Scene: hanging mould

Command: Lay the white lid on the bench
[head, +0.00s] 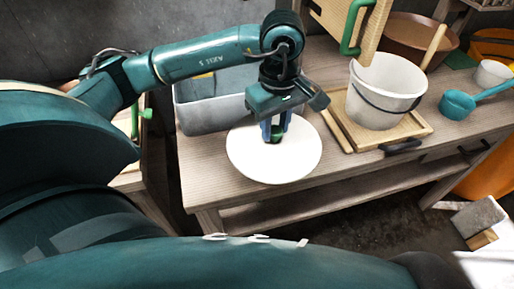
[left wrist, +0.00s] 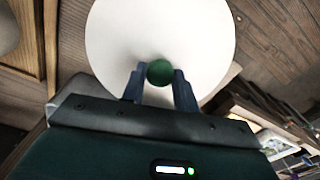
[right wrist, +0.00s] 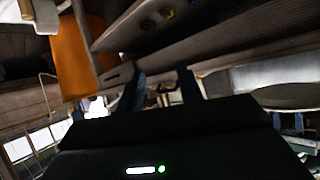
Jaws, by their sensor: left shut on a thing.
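The round white lid (head: 250,160) has a green knob (head: 276,134) at its middle. It looks flat and level over the front left part of the wooden bench (head: 200,172). I cannot tell whether it touches the bench top. My left gripper (head: 275,130) points down at the lid, its blue fingers shut on the green knob. The left wrist view shows the lid (left wrist: 130,35) with the knob (left wrist: 160,72) between the fingertips. My right gripper (right wrist: 162,80) shows only in the right wrist view, with its fingers apart and nothing between them.
A grey tub (head: 205,110) stands behind the lid. To the right, a white bucket (head: 380,92) stands on a wooden board (head: 415,126). A teal scoop (head: 460,103), a white bowl (head: 492,73) and a brown basin (head: 420,40) are farther right. The bench's front edge is close to the lid.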

